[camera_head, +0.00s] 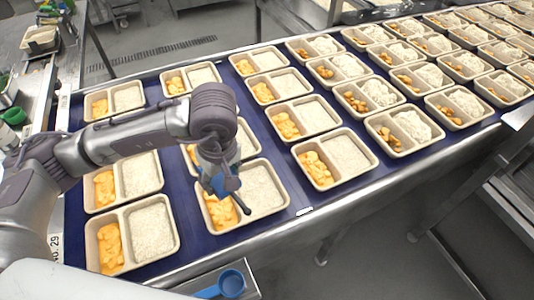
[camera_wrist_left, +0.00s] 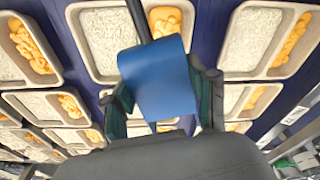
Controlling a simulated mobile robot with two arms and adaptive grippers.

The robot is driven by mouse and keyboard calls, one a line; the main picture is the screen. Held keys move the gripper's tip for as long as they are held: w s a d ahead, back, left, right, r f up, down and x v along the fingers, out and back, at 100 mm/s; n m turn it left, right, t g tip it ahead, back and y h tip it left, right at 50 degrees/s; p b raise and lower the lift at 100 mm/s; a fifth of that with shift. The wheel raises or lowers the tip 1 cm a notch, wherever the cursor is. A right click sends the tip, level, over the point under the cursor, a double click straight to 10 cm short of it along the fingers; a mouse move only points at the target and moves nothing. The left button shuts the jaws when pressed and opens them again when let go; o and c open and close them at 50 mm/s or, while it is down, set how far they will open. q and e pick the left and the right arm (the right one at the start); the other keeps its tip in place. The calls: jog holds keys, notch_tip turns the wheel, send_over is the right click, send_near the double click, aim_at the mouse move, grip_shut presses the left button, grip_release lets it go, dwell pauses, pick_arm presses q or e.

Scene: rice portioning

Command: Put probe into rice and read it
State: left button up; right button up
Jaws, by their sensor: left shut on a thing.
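My left gripper (camera_head: 222,182) is shut on a blue probe (camera_wrist_left: 155,82) with a thin dark stem. In the left wrist view the blue handle sits between the two fingers, and the stem runs up out of the picture. In the head view the stem (camera_head: 241,204) points down and right over a front tray (camera_head: 238,226). That tray holds rice (camera_head: 264,187) on the right and orange food (camera_head: 219,212) on the left. The stem's end appears near the divider and the rice. I cannot tell whether it touches the rice. No reading shows. My right gripper is not in view.
Many similar two-part trays (camera_head: 345,153) stand in rows on a blue conveyor (camera_head: 285,203) with a metal edge. A blue scoop (camera_head: 232,283) lies at the front below the belt. A steel counter (camera_head: 30,75) with containers stands at the left.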

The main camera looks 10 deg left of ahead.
pick_arm(q)
jog(key=w+d+f+m+g+h+p, duration=0.1)
jog(key=w+d+m+g+h+p, duration=0.25)
jog(key=m, duration=1.25)
jog(key=w+d+f+m+h+p, duration=0.1)
jog(key=w+d+m+h+p, duration=0.35)
jog(key=m, duration=1.15)
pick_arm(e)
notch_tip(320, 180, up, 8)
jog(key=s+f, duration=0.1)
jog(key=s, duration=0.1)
pick_arm(q)
jog(key=shift+h, duration=0.4)
jog(key=f+b, duration=0.2)
jog(key=b, duration=0.1)
jog(key=s+d+f+b, duration=0.1)
jog(key=f+b, duration=0.2)
jog(key=d+f+b, duration=0.1)
jog(key=f+b, duration=0.1)
jog(key=b, duration=0.1)
jog(key=shift+s+f, duration=0.2)
jog(key=shift+f, duration=0.2)
jog(key=shift+f+b, duration=0.75)
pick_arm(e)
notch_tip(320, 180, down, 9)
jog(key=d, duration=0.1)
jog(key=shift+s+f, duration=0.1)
